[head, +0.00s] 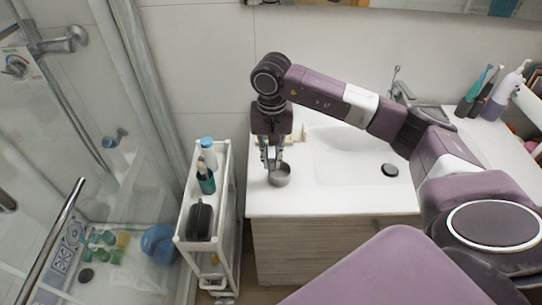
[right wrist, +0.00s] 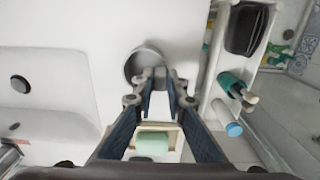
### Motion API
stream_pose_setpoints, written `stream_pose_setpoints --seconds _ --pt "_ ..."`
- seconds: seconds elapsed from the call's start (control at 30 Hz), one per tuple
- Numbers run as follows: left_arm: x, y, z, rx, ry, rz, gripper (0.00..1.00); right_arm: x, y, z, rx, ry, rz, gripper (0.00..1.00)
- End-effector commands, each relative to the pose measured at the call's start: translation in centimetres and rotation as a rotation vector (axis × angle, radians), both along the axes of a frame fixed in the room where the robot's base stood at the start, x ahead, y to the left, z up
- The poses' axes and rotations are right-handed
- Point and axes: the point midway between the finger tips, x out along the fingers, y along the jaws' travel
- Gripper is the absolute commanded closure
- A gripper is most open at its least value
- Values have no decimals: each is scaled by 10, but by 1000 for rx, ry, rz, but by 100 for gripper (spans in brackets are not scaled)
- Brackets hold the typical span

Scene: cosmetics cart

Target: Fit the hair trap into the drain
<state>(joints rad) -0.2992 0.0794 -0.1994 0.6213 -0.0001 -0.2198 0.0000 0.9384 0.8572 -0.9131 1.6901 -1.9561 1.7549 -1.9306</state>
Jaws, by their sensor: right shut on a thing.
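The hair trap (head: 279,177) is a small round grey metal cup over the left part of the white counter. My right gripper (head: 271,164) points down and is shut on its rim. In the right wrist view the cup (right wrist: 146,62) shows just past the tips of my right gripper (right wrist: 160,76). I cannot tell whether the cup touches the counter. The drain (head: 390,170) is a dark round spot in the white basin, to the right of the gripper; it also shows in the right wrist view (right wrist: 20,84). My left gripper is not in view.
A soap dish with green soap (right wrist: 152,144) is on the counter behind the gripper. A white cart (head: 226,185) with bottles stands left of the counter. The faucet (head: 402,92) is behind the basin. Toothbrushes and a pump bottle (head: 507,88) stand at the right.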

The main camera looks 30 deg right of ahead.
Motion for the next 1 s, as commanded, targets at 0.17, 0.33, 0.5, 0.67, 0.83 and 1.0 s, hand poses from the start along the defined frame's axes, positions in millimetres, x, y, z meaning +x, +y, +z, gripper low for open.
stream_pose_setpoints --seconds 0.17,0.33,0.5,0.67,0.83,1.0 --pt "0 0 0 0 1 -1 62 0 0 -1 0 -1 0 100" --pt "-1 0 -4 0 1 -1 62 0 0 -5 0 -1 0 100" --pt "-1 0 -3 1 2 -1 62 0 0 -4 0 -1 0 74" --pt "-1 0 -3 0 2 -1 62 0 0 -4 0 -1 0 70" --pt "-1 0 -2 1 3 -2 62 0 0 -3 0 -1 0 70" --pt "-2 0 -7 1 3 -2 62 2 0 9 0 -6 0 70"
